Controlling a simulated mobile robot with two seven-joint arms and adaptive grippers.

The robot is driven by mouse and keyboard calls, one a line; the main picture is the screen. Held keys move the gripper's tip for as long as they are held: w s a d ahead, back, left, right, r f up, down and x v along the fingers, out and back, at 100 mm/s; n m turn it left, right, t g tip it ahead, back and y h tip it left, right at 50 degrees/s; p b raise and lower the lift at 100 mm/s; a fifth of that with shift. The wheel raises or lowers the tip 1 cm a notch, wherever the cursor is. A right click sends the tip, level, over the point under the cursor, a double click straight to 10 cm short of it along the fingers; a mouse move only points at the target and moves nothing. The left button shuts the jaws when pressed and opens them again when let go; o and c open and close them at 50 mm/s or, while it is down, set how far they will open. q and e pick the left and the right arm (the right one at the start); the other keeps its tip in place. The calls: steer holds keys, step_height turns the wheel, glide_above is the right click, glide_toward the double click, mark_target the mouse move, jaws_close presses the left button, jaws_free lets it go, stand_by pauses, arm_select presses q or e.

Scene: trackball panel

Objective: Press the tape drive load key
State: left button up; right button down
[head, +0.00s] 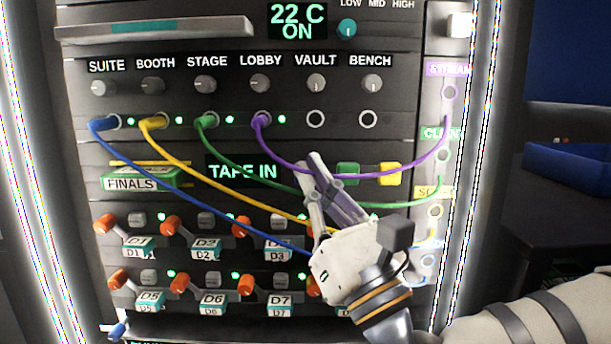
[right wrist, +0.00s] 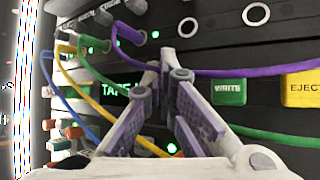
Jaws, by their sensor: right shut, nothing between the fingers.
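The tape drive (head: 90,160) is the rack unit with a green-lit "TAPE IN" display (head: 242,171). A green and white cassette labelled FINALS (head: 140,180) is at its left. A green key (head: 348,173) and a yellow key (head: 390,174) are at its right. In the right wrist view the green key (right wrist: 228,92) reads WRITE and the yellow key (right wrist: 303,88) reads EJECT. No key marked load can be read; my fingers cover the panel left of the green key. My right gripper (head: 315,160) is shut and empty, fingertips before that panel. Contact cannot be told. My left gripper is out of view.
Blue (head: 185,195), yellow (head: 210,187), green (head: 300,192) and purple (head: 340,176) cables hang across the drive front, close around my right gripper. Knobs and jacks are above. Orange levers (head: 178,226) and drive bays are below.

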steer(key=shift+w, duration=0.25)
stand_by(0.5)
steer(key=shift+s, duration=0.85)
steer(key=s, duration=0.5)
steer(key=shift+p, duration=0.4)
